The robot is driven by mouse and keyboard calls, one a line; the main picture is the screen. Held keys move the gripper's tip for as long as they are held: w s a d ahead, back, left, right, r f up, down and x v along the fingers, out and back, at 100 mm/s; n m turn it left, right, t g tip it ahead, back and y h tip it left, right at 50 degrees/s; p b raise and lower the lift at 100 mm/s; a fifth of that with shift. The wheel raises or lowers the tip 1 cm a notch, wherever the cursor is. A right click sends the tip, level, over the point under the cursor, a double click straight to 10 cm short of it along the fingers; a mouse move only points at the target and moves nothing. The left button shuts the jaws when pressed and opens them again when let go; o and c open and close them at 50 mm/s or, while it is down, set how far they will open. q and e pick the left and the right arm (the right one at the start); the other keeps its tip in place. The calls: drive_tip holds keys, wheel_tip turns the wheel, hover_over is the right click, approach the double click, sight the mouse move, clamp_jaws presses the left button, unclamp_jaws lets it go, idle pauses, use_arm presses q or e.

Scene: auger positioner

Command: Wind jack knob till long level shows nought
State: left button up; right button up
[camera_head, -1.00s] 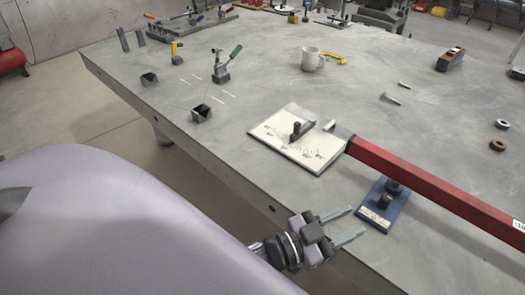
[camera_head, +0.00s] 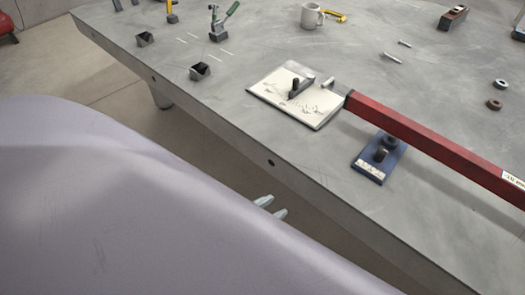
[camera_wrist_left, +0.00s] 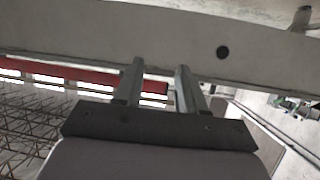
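The long red bar (camera_head: 430,138) runs from the right edge of the head view to a white plate (camera_head: 320,120) with small dark marks. A dark upright piece (camera_head: 293,88) stands on the plate; its reading is too small to tell. The blue jack base (camera_head: 369,169) sits near the table's front edge, beside and partly under the bar, with a dark knob (camera_head: 381,154) on it. My left gripper (camera_head: 272,207) is empty and open, off the table's front edge, left of the jack. Its parted fingers also show in the left wrist view (camera_wrist_left: 158,68). My right gripper is out of view.
The grey table (camera_head: 230,130) has a thick front edge between my left gripper and the jack. A mug (camera_head: 310,16), a toggle clamp (camera_head: 218,30), small dark boxes (camera_head: 200,71), and loose bolts and nuts (camera_head: 494,104) lie farther off.

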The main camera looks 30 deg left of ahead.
use_arm(q)
drive_tip(key=shift+s+a+f, duration=0.35)
drive_tip(key=shift+s+f, duration=0.1)
drive_tip(key=shift+s, duration=0.15)
